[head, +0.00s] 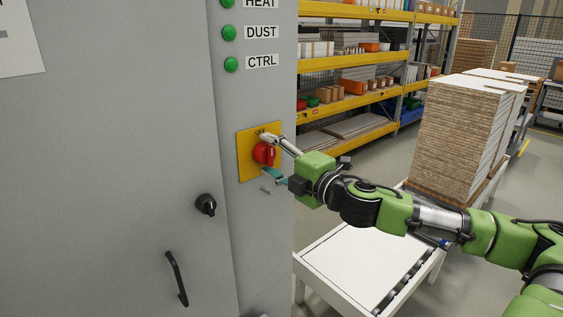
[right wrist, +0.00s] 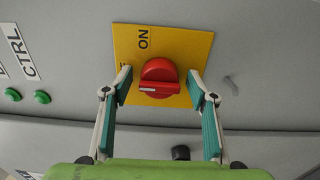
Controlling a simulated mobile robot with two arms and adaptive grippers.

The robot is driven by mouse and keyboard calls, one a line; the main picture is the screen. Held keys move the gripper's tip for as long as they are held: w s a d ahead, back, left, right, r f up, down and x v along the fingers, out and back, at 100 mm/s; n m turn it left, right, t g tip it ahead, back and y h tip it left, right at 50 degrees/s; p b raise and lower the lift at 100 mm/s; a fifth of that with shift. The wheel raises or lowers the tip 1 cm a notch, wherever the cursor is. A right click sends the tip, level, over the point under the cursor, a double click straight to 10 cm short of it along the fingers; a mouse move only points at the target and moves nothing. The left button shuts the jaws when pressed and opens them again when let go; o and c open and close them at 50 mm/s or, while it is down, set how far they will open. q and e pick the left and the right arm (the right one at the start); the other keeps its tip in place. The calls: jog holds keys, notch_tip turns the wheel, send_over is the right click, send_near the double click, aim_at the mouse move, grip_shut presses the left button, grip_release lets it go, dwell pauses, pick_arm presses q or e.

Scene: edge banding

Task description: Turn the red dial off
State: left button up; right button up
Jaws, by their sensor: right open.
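The red dial (head: 262,153) sits on a yellow plate (head: 246,163) on the grey cabinet. "OFF" shows at the plate's top in the head view. In the right wrist view the dial (right wrist: 158,78) has a bar-shaped handle lying crosswise, with a white mark towards its left end. "ON" stands above it there, and a label at left is mostly hidden behind a finger. My right gripper (head: 267,155) is open at the dial. In the right wrist view its fingers (right wrist: 160,82) stand either side, with gaps to the dial. My left gripper is not in view.
The grey cabinet (head: 110,130) has green lamps, a black knob (head: 205,204) and a black handle (head: 177,278). A white-topped roller table (head: 355,265) and a stack of boards (head: 460,140) stand at right. Yellow shelving (head: 350,60) is behind.

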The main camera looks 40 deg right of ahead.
aim_at(273, 158)
jog(key=shift+s+f, duration=0.1)
jog(key=shift+s, duration=0.05)
jog(key=shift+s, duration=1.35)
jog(key=shift+s+d, duration=0.15)
jog(key=shift+s, duration=0.95)
jog(key=shift+s+d, duration=0.1)
jog(key=shift+s, duration=0.95)
